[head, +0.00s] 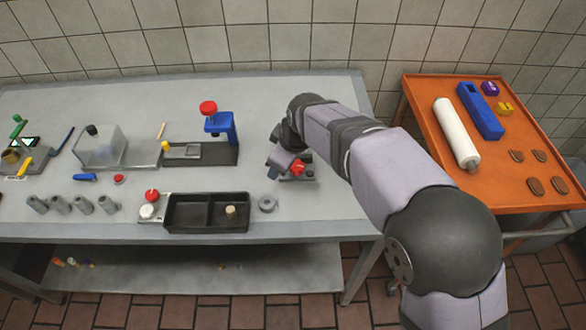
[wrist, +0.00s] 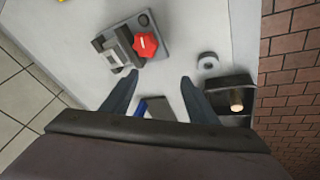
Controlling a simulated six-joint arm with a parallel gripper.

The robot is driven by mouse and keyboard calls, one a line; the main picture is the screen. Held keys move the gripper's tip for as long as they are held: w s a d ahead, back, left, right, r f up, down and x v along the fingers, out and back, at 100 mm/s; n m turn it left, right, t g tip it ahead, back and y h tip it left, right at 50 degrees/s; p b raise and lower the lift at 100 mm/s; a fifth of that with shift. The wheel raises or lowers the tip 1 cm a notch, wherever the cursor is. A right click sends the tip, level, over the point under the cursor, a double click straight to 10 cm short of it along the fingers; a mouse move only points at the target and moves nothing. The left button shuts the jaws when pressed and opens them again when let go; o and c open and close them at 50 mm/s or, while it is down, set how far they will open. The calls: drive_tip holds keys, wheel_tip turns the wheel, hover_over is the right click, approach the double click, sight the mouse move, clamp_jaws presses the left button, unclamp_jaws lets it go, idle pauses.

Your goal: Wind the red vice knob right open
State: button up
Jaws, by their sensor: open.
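The red vice knob (head: 298,168) shows in the head view beside my gripper, near the right part of the grey table. In the wrist view the red knob (wrist: 145,45) is a lobed disc on the grey vice (wrist: 118,46), which sits on a dark base plate. My gripper (wrist: 160,80) is open and empty, with its two fingers apart. The knob lies beyond the fingertips, a little left of the middle between them, and looks clear of both. In the head view my gripper (head: 279,165) and wrist partly hide the vice.
A grey ring (head: 267,204) and a black two-compartment tray (head: 206,212) holding a tan peg lie in front of the vice. A blue press (head: 222,127) with a red knob stands to the left. An orange cart (head: 430,110) is at the right. Bare table surrounds the vice.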

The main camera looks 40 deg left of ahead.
sight(299, 167)
drive_tip(key=w+d+f+m+t+y+b, duration=0.1)
drive_tip(key=w+d, duration=0.1)
drive_tip(key=w, duration=0.1)
drive_tip(key=w+d+f+m+t+y+b, duration=0.1)
drive_tip(key=w+d+y, duration=0.1)
drive_tip(key=w+d+f+m+t+y+b, duration=0.1)
drive_tip(key=w+d+y, duration=0.1)
drive_tip(key=w, duration=0.1)
drive_tip(key=shift+w+d+t+b, duration=0.15)
drive_tip(key=shift+w+t+b, duration=0.15)
drive_tip(key=shift+t+b, duration=0.1)
drive_tip(key=s+m+y, duration=0.1)
drive_tip(key=s+d+m+g+y+b, duration=0.1)
drive_tip(key=s, duration=0.1)
drive_tip(key=s+d+m, duration=0.1)
drive_tip(key=s, duration=0.1)
drive_tip(key=shift+d+f+y, duration=0.1)
drive_tip(key=shift+f+y, duration=0.2)
drive_tip(key=shift+y, duration=0.1)
drive_tip(key=shift+s+d, duration=0.15)
drive_tip(key=shift+s, duration=0.3)
drive_tip(key=shift+p+x, duration=0.4)
drive_tip(key=shift+x, duration=3.25)
drive_tip(key=shift+s, duration=0.1)
drive_tip(key=shift+r, duration=0.1)
drive_tip(key=c, duration=1)
drive_tip(key=shift+c, duration=0.2)
drive_tip(key=shift+g, duration=0.3)
